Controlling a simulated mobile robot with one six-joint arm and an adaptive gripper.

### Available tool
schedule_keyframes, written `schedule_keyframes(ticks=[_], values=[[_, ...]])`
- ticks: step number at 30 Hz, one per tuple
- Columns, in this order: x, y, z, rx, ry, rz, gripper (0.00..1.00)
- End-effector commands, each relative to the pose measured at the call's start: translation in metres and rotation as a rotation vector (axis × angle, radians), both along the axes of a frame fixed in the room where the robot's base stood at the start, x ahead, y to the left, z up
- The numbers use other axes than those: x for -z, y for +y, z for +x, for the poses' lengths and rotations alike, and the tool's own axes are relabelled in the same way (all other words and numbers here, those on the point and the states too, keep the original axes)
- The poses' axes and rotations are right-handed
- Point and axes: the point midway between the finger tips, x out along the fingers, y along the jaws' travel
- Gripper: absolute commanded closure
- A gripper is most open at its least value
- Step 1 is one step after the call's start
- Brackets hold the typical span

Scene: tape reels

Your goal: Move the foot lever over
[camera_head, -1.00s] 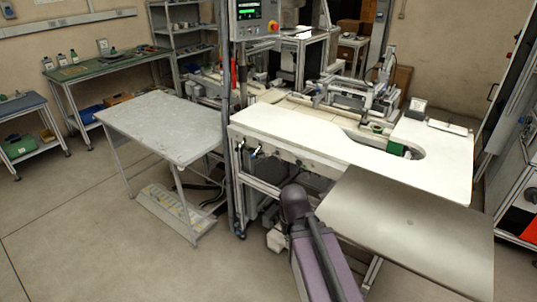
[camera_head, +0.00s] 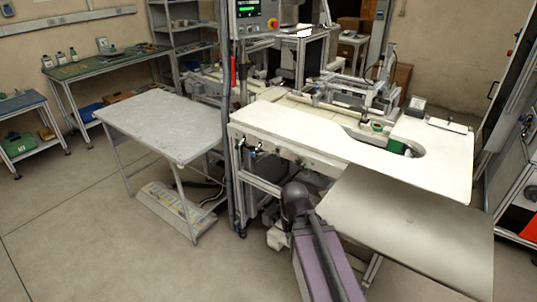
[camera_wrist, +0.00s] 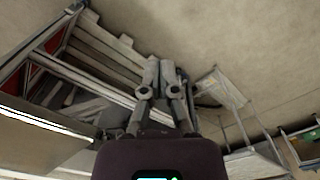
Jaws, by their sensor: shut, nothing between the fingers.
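I cannot make out the foot lever for certain in either view. The space under the white machine table (camera_head: 300,143) is dark and partly hidden by my purple-grey arm. A small pale part (camera_head: 277,238) shows low down beside my arm; I cannot tell what it is. In the wrist view my gripper (camera_wrist: 160,66) is shut and empty, with its grey fingers close together. Metal frame bars (camera_wrist: 100,80) lie behind and left of the fingers, with floor beyond. My gripper is hidden in the head view.
A grey side table (camera_head: 165,125) stands left of the machine, with a low shelf near the floor. A metal plate (camera_head: 410,225) juts out at the front right. A grey post (camera_head: 230,150) rises at the machine's left corner. Open floor (camera_head: 90,230) lies at the left.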

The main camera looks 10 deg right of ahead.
Motion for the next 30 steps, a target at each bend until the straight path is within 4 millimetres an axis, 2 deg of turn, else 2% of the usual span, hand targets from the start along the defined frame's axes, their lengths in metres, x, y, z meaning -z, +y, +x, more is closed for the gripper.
schedule_keyframes(ticks=[5, 11, 22, 30], values=[[-0.001, 0.000, 0.015, 0.021, -0.014, 0.029, 1.00], [-0.006, 0.000, 0.055, 0.083, -0.054, 0.117, 1.00], [-0.028, -0.014, 0.169, 0.283, -0.172, 0.381, 1.00], [-0.054, -0.042, 0.254, 0.452, -0.259, 0.584, 1.00]])
